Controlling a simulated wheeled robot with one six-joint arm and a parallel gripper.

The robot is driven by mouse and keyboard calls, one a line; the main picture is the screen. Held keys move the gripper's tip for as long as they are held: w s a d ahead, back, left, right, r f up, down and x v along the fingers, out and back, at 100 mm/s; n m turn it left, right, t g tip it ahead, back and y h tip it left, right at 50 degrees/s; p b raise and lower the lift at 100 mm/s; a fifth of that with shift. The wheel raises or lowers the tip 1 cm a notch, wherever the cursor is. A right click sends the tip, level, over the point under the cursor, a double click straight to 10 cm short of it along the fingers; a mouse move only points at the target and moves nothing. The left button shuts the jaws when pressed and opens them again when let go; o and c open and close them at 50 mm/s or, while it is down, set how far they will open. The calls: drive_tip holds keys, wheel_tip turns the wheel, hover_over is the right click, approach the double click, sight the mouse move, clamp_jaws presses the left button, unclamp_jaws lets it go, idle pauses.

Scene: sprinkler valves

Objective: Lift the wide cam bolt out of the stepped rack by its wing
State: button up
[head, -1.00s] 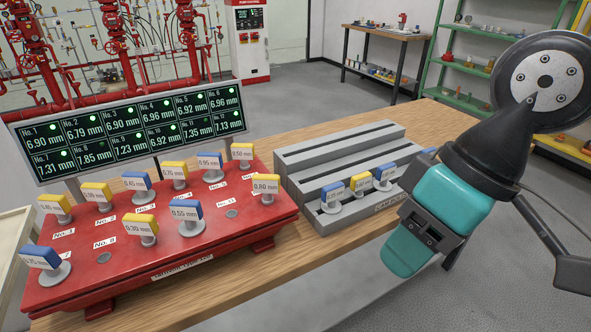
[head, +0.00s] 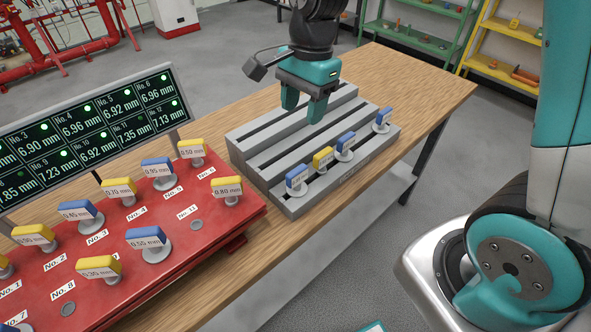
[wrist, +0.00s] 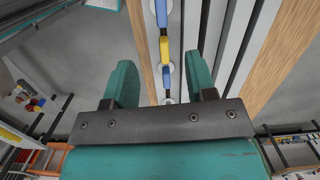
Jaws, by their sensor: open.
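The grey stepped rack (head: 287,143) stands on the wooden table. Along its lowest, front step stand several upright winged cam bolts: a blue one (head: 297,180) at the left end, a yellow one (head: 322,158), a second blue one (head: 345,144) and a blue one (head: 383,117) set apart at the right. Their wing labels are too small to read, so I cannot tell which is the wide one. My gripper (head: 303,110) is open and empty, above the rack's back steps. In the wrist view a yellow wing (wrist: 165,50) shows between the parted fingers (wrist: 160,72), at a distance.
The red test stand (head: 215,222) holds more blue and yellow winged bolts left of the rack, with a display panel (head: 85,125) behind it. The wooden table (head: 420,85) is clear right of the rack. Green and yellow shelves stand far behind.

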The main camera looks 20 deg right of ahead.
sight(298, 170)
drive_tip(key=shift+m, duration=0.5)
drive_tip(key=f, duration=0.4)
drive_tip(key=f+p, duration=0.1)
drive_tip(key=f, duration=0.7)
drive_tip(key=shift+w+a+f+p, duration=0.1)
drive_tip(key=shift+a+f+p, duration=0.05)
drive_tip(key=shift+a+p, duration=0.2)
drive_tip(key=shift+a+f+p, duration=0.2)
drive_tip(key=shift+f+p, duration=0.6)
drive_tip(key=shift+f, duration=1.85)
clamp_jaws()
